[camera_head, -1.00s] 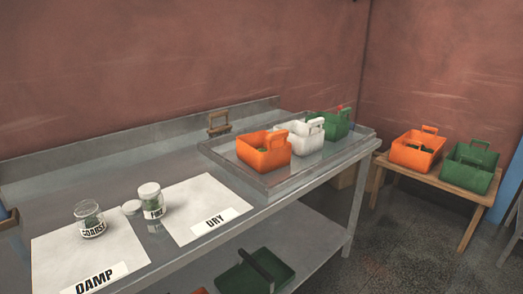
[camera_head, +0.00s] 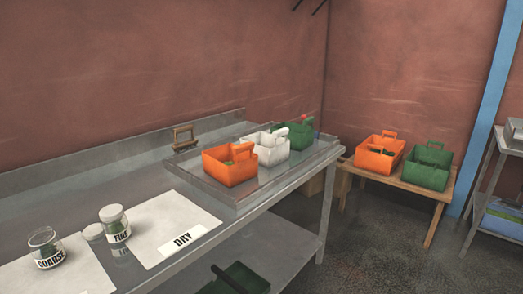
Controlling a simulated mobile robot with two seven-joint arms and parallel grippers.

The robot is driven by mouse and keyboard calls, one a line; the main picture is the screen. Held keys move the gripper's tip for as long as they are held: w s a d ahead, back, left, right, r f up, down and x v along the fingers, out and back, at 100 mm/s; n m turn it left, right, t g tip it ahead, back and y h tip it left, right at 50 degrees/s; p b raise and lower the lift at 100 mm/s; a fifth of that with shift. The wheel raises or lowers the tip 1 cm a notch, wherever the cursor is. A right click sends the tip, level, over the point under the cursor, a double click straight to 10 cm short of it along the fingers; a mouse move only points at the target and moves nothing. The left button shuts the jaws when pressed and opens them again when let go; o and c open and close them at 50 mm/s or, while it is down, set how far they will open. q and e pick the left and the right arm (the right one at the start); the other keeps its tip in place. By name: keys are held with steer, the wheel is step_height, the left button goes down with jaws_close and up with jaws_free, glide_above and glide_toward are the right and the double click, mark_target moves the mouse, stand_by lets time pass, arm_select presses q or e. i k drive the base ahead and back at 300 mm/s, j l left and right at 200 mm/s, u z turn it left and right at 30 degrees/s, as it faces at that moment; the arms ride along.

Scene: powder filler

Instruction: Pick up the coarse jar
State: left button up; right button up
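The coarse jar (camera_head: 47,249) is a short clear jar with green contents and a label reading COARSE. It stands upright at the lower left of the camera_head view, on the damp sheet (camera_head: 82,276), whose own label is out of frame. The fine jar (camera_head: 115,224) stands farther right, upright with a white top, near the left edge of the dry sheet (camera_head: 165,215). Neither gripper is in view.
A tray (camera_head: 218,192) holds orange (camera_head: 229,168), white (camera_head: 268,150) and green (camera_head: 297,136) baskets. A small wooden-handled item (camera_head: 185,139) stands behind. A wooden stand (camera_head: 433,194) at right bears two more baskets.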

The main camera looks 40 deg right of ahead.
mark_target(47, 247)
steer(key=z, duration=1.45)
steer(key=u, duration=1.7)
steer(key=j+u, duration=0.3)
steer(key=j, duration=0.15)
steer(key=i+j+u, duration=0.25)
steer(key=j, duration=0.2)
steer(key=k+j, duration=0.05)
steer(key=k, duration=0.05)
